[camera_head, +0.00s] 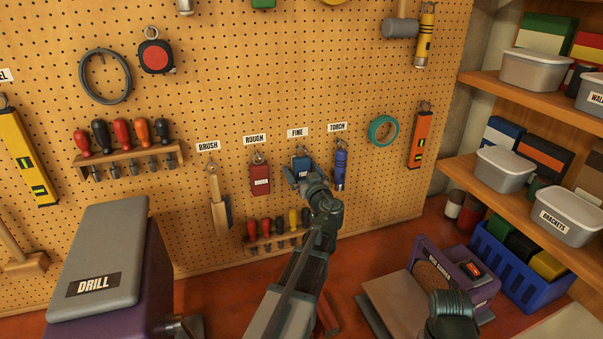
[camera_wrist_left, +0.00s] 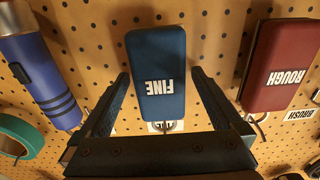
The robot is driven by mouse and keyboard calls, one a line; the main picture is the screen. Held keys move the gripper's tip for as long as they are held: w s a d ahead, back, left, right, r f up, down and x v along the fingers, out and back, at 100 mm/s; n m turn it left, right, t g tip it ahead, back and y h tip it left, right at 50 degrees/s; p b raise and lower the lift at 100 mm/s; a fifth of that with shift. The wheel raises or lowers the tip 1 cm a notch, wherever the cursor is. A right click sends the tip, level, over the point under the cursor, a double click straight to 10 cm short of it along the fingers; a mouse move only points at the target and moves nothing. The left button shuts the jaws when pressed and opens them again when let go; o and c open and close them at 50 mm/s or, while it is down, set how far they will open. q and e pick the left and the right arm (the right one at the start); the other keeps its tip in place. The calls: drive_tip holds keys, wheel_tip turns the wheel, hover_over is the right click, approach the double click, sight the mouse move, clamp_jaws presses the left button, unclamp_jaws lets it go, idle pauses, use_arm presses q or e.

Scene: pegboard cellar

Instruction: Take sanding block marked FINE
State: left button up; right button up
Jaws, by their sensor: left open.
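The blue sanding block marked FINE (camera_head: 302,166) hangs on the pegboard under a FINE label (camera_head: 297,132). In the left wrist view the block (camera_wrist_left: 157,75) fills the middle, its lettering upside down. My left gripper (camera_head: 303,178) is at the block, partly covering it in the head view. In the left wrist view the open fingers (camera_wrist_left: 160,88) stand on either side of the block, with a visible gap on each side. My right gripper is not seen; only a dark link of my own arm shows at the lower right.
A red block marked ROUGH (camera_head: 260,180) hangs left of the FINE block, and a blue torch (camera_head: 340,168) hangs close on its right. A screwdriver rack (camera_head: 275,240) is below. A drill case (camera_head: 100,265) and a purple machine (camera_head: 455,275) stand on the bench.

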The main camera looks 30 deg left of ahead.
use_arm(q)
drive_tip(key=shift+w+a, duration=0.25)
drive_tip(key=shift+a, duration=0.05)
drive_tip(key=c, duration=1.5)
drive_tip(key=shift+r, duration=0.15)
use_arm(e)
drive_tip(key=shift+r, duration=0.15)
